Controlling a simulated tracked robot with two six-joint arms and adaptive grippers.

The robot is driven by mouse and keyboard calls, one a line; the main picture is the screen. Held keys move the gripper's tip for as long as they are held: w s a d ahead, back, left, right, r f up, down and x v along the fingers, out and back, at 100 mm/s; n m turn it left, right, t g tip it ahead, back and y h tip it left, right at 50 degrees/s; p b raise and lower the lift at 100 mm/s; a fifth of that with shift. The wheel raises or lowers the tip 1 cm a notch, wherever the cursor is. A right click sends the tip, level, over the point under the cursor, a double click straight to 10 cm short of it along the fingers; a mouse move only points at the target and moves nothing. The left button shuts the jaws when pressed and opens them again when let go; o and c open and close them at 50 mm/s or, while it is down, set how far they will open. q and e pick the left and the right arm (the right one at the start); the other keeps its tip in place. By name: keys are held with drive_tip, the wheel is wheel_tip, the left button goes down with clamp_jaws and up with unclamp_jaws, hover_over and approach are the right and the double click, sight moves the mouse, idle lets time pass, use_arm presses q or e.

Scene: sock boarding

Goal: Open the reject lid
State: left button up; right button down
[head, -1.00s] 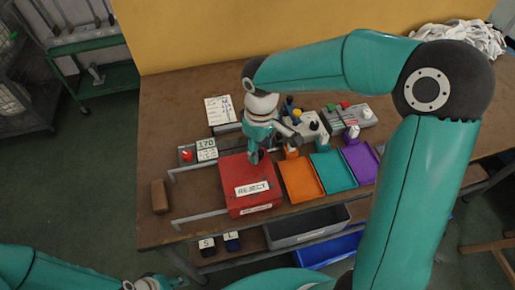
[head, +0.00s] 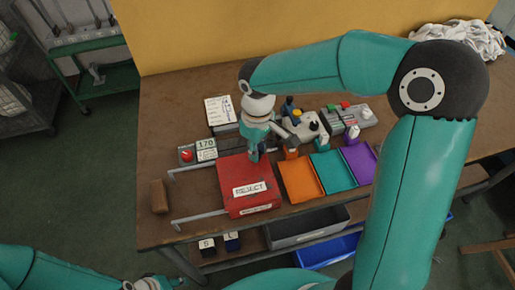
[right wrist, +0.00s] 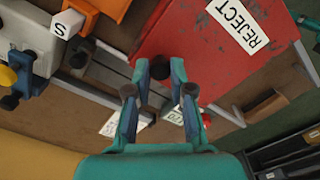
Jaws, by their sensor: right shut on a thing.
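The red reject lid (head: 236,174) lies flat on the red reject box, with a white REJECT label on top. It also shows in the right wrist view (right wrist: 205,75), where it fills the upper middle. My right gripper (head: 257,154) points down at the lid's back edge. In the right wrist view its fingers (right wrist: 159,72) are close together at that edge, shut on the lid; the exact grip point is partly hidden by the fingers. My left gripper (head: 160,284) is only partly in view at the bottom edge, away from the lid.
Orange (head: 301,179), teal (head: 334,171) and purple (head: 361,160) trays stand to the right of the box. A grey rail (head: 200,217) and a brown block (head: 159,196) lie to its left.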

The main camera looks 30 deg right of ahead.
drive_tip(key=w+a, duration=0.3)
drive_tip(key=a, duration=0.8)
drive_tip(key=shift+w+a+p, duration=0.15)
drive_tip(key=shift+a+p, duration=0.15)
drive_tip(key=shift+a, duration=0.1)
drive_tip(key=c, duration=1)
unclamp_jaws()
wheel_tip(320, 180, up, 12)
drive_tip(key=shift+f, duration=0.1)
